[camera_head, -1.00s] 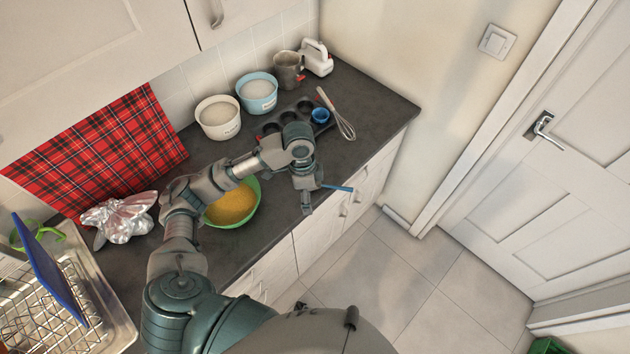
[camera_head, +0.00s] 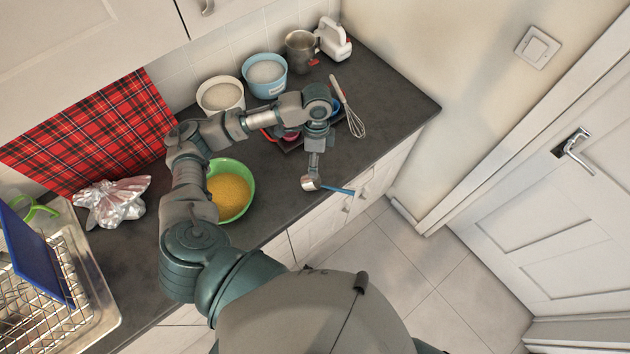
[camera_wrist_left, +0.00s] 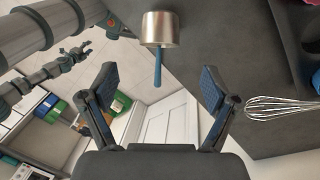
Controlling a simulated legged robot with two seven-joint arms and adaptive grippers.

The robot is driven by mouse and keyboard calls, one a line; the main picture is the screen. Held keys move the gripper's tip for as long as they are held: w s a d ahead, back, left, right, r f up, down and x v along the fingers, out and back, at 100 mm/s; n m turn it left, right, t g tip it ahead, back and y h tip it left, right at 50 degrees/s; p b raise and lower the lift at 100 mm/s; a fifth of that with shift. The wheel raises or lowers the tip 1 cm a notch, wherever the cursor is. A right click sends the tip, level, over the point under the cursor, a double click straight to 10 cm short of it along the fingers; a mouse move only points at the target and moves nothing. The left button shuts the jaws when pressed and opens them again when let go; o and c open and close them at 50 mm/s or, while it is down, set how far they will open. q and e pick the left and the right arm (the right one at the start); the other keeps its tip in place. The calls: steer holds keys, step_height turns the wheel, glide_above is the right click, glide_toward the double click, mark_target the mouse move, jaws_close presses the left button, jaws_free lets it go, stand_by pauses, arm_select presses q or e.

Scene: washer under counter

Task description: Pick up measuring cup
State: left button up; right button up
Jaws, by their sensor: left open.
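A small metal measuring cup (camera_head: 308,184) with a blue handle sits at the front edge of the dark counter, its handle sticking out over the edge. It also shows at the top of the left wrist view (camera_wrist_left: 160,29), the handle pointing down the picture between the fingers. My left gripper (camera_head: 314,160) is just behind the cup in the head view. Its two fingers (camera_wrist_left: 158,86) are spread open and empty in the wrist view, apart from the handle.
A muffin tin, partly hidden by my arm, and a whisk (camera_head: 350,110) lie behind the gripper. A green bowl (camera_head: 231,190) of yellow food stands left. White (camera_head: 220,97) and blue (camera_head: 266,77) tubs, a metal mug (camera_head: 300,50) and a mixer (camera_head: 334,39) line the back.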

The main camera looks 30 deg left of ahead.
mark_target(316, 186)
arm_select(q)
steer(key=f, duration=0.3)
steer(key=shift+s+d+f, duration=0.15)
steer(key=shift+d+f, duration=0.15)
steer(key=shift+d, duration=0.1)
steer(key=shift+d+f, duration=0.15)
steer(key=shift+f, duration=0.9)
steer(key=f, duration=0.2)
steer(key=s+f, duration=0.1)
steer(key=shift+f, duration=0.85)
steer(key=shift+c, duration=0.2)
steer(key=c, duration=0.4)
steer(key=shift+r, duration=0.1)
steer(key=c, duration=0.8)
arm_select(e)
steer(key=shift+w+d+r, duration=0.2)
steer(key=shift+w+d, duration=0.35)
steer(key=shift+d, duration=0.05)
